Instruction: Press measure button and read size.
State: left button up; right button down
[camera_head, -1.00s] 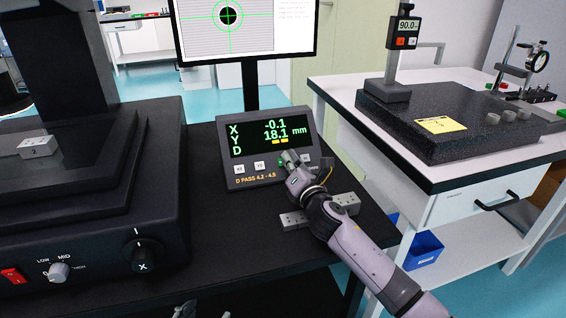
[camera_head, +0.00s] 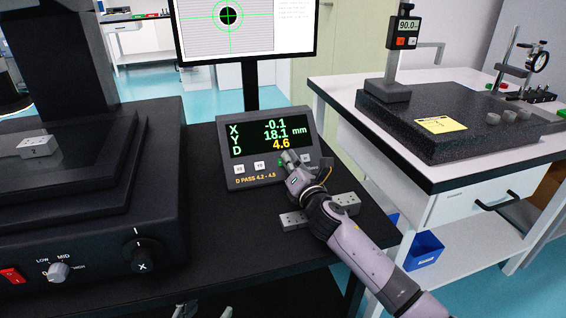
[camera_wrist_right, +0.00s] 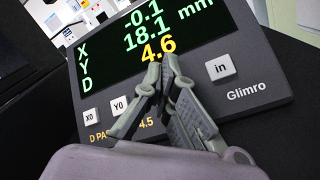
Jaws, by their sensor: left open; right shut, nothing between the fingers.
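The readout box (camera_head: 267,178) stands on the black table with its display lit. Its display (camera_head: 268,137) reads X -0.1, Y 18.1 mm and D 4.6, with D in yellow. A label below reads D PASS 4.2 - 4.5. My right gripper (camera_head: 288,157) is shut and empty, its tips at the button row, also seen in the right wrist view (camera_wrist_right: 165,68). A bit of the green button (camera_head: 281,163) shows beside the fingertips; the fingers cover it in the wrist view, and contact is unclear. My left gripper (camera_head: 206,312) is open at the bottom edge, mostly out of frame.
A large black measuring machine (camera_head: 90,220) with a small white block (camera_head: 37,146) on its stage stands left. A monitor (camera_head: 245,27) stands behind. A granite plate (camera_head: 450,115) is on the right bench.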

pick_arm(q)
jog(key=shift+w+r, duration=0.1)
pick_arm(e)
jog(key=shift+f, duration=0.1)
dwell(0.5)
jog(key=shift+s+r+p, duration=0.15)
jog(key=shift+r+p, duration=0.1)
jog(key=shift+p, duration=0.15)
jog(key=shift+s+d+r+p, duration=0.15)
jog(key=shift+s+r+p, duration=0.05)
jog(key=shift+p, duration=0.1)
pick_arm(q)
jog(key=s+a+f+g+y, duration=0.1)
jog(key=s+a+f+g, duration=0.1)
jog(key=s+f+g, duration=0.2)
jog(key=shift+s+a+f+g, duration=0.3)
jog(key=shift+s+f, duration=0.35)
jog(key=shift+s, duration=0.7)
pick_arm(e)
jog(key=shift+s+r, duration=0.1)
jog(key=shift+s, duration=0.05)
